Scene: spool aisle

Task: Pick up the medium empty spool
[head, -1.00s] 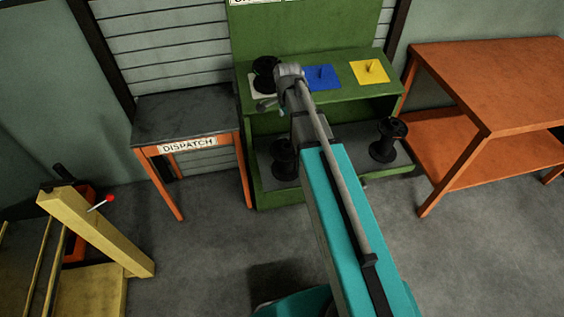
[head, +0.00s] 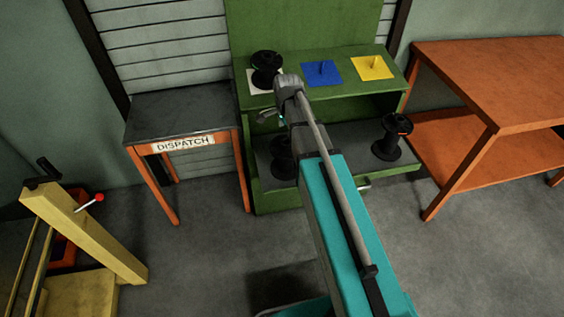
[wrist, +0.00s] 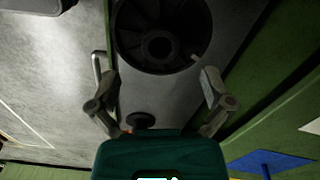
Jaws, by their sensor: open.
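One black spool (head: 282,158) stands on the left of the green stand's lower shelf, partly hidden by my arm. Another black spool (head: 391,140) stands upright at that shelf's right end. A third black spool (head: 266,66) stands on a white square on the top. I cannot tell for sure which is the medium one. In the wrist view, a black spool (wrist: 160,32) is seen end-on, close up, just beyond the fingertips. A smaller-looking dark spool (wrist: 141,120) is further off. My gripper (wrist: 159,78) is open and empty; in the head view it (head: 267,116) is near the shelf front.
The green stand (head: 336,92) has blue (head: 322,76) and yellow (head: 372,70) squares with pegs on top. A dark-topped dispatch table (head: 180,115) stands left, an orange two-level table (head: 490,75) right. A yellow frame (head: 85,235) is at lower left. Bare floor lies between.

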